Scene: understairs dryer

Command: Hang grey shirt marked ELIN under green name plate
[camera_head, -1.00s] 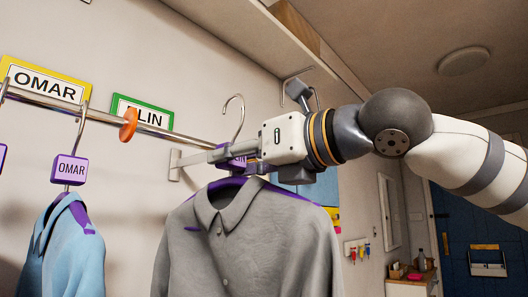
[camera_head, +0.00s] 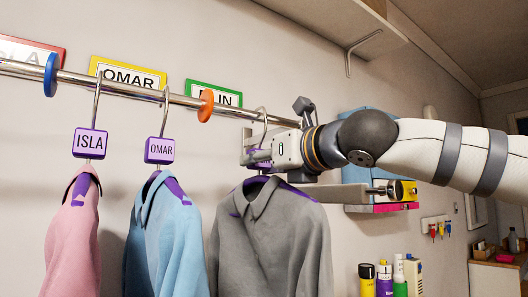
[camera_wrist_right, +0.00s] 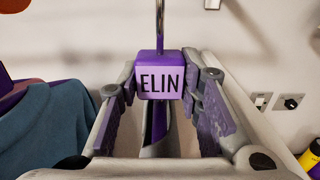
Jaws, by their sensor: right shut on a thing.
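The grey shirt (camera_head: 268,240) hangs upright from a purple hanger. My right gripper (camera_head: 262,155) is shut on this hanger at its purple block, which reads ELIN (camera_wrist_right: 161,82) in the right wrist view. The metal hook (camera_head: 262,118) rises above the gripper and overlaps the rail (camera_head: 180,98); I cannot tell whether it rests on it. The green name plate (camera_head: 228,96) is on the wall behind the rail, its first letters covered by an orange disc (camera_head: 205,105). The shirt is right of that disc. My left gripper is not in view.
A blue OMAR shirt (camera_head: 165,235) and a pink ISLA shirt (camera_head: 75,235) hang to the left. A blue disc (camera_head: 51,74) is on the rail near the yellow plate (camera_head: 128,74). Several bottles (camera_head: 385,280) stand lower right. A shelf (camera_head: 340,25) is above.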

